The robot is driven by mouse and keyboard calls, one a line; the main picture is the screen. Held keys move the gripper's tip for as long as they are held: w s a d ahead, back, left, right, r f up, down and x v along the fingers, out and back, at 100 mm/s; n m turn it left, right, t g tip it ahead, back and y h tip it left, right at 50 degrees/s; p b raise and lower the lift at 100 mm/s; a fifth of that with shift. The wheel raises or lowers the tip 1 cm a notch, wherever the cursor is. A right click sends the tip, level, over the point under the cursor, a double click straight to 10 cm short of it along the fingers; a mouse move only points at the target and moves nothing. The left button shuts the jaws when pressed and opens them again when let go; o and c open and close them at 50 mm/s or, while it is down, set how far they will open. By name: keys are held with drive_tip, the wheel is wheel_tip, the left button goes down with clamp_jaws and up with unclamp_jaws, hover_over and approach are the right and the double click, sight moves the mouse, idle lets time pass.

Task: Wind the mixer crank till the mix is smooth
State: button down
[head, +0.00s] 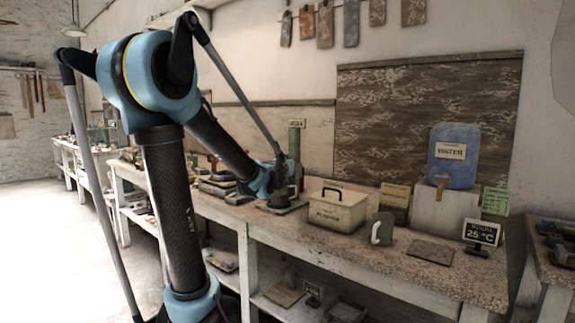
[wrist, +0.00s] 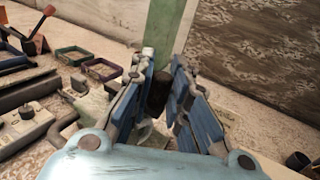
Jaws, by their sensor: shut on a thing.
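The mixer stands on the long bench against the wall; its green upright column (head: 294,142) rises behind my wrist and also shows in the wrist view (wrist: 166,30). My gripper (wrist: 163,60) has its two blue-padded fingers closed around a dark knob, which I take to be the crank's handle (wrist: 157,97). In the head view my gripper (head: 288,180) is at the mixer, and my own wrist hides most of the crank. The mix is not visible in either view.
Small trays (wrist: 102,69) and tools crowd the bench left of my gripper. The floor (head: 60,240) at left looks clear.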

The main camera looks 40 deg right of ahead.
drive_tip(key=c, duration=1.8)
unclamp_jaws()
drive_tip(key=shift+a, duration=0.1)
drive_tip(key=shift+v, duration=5.95)
drive_tip(key=shift+w+a, duration=0.1)
